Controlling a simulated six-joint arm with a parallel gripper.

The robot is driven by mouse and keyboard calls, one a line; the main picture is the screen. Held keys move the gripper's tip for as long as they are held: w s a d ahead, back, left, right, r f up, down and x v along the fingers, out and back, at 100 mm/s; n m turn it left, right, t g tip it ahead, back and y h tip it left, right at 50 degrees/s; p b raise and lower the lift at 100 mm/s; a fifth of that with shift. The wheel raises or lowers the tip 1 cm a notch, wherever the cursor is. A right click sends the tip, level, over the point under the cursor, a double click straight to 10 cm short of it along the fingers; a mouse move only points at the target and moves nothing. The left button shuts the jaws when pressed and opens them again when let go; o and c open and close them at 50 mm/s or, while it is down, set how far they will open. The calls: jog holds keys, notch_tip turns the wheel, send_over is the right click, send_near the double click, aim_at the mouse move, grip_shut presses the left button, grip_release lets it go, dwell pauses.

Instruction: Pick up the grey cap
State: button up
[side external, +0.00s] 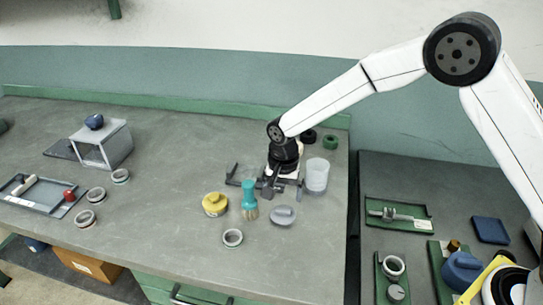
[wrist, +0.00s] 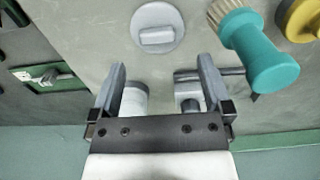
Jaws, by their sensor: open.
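The grey cap (side external: 283,215) is a round disc with a raised bar handle. It lies flat on the grey bench, near the front and just right of the teal brush. In the wrist view the cap (wrist: 158,25) shows at the top middle, beyond the fingertips. My gripper (side external: 270,193) is low over the bench, behind the cap and a little to its left in the side view. In the wrist view my gripper (wrist: 162,70) has its two fingers wide apart, with no cap between them. The fingertips do not touch the cap.
A teal brush (side external: 249,195) stands close left of the cap, with a yellow container (side external: 215,204) beyond it. A translucent cup (side external: 316,176) stands close right of my gripper. The bench right of the cap is clear.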

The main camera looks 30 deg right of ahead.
aim_at(283, 210)
jog(key=shift+f, duration=0.25)
jog(key=shift+s+d+f, duration=0.1)
jog(key=shift+d+f, duration=0.05)
jog(key=shift+f, duration=2.35)
jog(key=c, duration=1.3)
